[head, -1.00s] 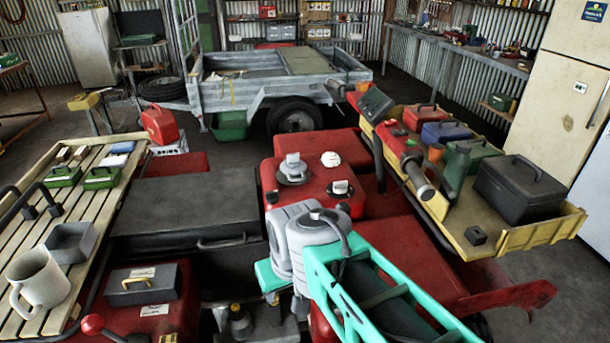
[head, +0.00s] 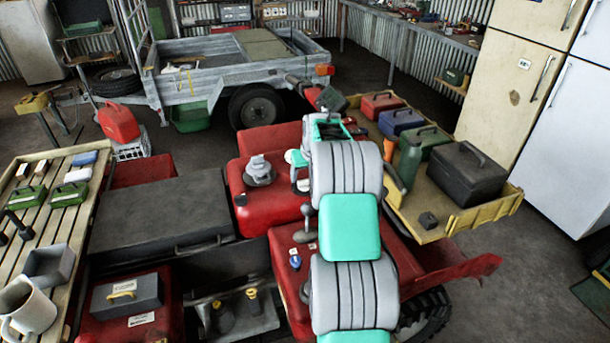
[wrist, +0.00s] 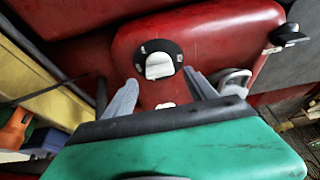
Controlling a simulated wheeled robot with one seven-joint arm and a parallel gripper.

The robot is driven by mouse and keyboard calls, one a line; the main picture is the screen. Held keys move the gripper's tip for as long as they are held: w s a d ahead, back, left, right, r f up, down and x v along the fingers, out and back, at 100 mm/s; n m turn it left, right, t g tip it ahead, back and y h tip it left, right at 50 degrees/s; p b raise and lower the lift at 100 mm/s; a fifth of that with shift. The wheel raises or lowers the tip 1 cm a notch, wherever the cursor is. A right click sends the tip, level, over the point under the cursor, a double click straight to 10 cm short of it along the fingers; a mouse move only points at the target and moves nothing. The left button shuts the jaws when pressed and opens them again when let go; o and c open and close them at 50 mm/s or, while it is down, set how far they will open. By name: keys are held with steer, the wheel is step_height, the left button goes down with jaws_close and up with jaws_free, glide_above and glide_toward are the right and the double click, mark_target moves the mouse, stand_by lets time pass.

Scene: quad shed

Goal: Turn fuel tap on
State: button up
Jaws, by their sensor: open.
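In the wrist view, a white knob (wrist: 159,66) sits on a round black plate with small pale marks, on the red tank (wrist: 215,45). It looks like the fuel tap. My gripper (wrist: 161,80) is open and empty, its two grey fingers apart on either side just short of the knob; contact is not visible. In the head view my gripper (head: 300,172) is over the red tank (head: 240,200), right of a grey cap (head: 259,171). My own arm hides the knob there.
A yellow tray (head: 450,215) with toolboxes is right of my arm. A slatted rack (head: 70,235) is at left.

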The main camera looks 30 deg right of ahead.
mark_target(304, 180)
steer(key=shift+x, duration=1.5)
steer(key=shift+c, duration=0.4)
steer(key=c, duration=1.3)
